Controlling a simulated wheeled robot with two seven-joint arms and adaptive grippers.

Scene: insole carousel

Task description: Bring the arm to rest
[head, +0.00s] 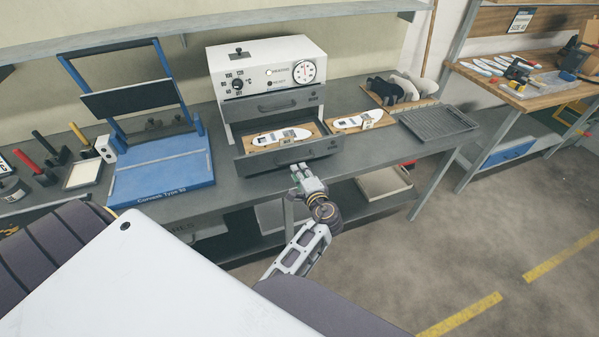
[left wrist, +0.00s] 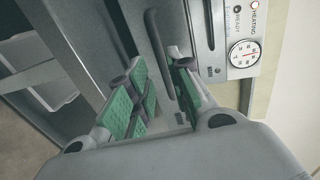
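My left gripper (head: 303,170) is just in front of the open lower drawer (head: 288,158) of the white heating unit (head: 265,52). In the left wrist view its green-padded fingers (left wrist: 160,100) stand apart, with a dark drawer handle (left wrist: 173,75) showing beyond and between them. I see nothing gripped; whether a finger touches the handle I cannot tell. The open drawer holds a board with a white insole (head: 281,136). The upper drawer (head: 275,104) is shut. My right gripper is not in view.
A blue press frame (head: 160,175) stands left of the unit. Right of it lie a board with another insole (head: 352,120), dark and light shoe forms (head: 400,87) and a ribbed grey tray (head: 437,122). A wooden side table (head: 535,95) stands further right. The floor in front is clear.

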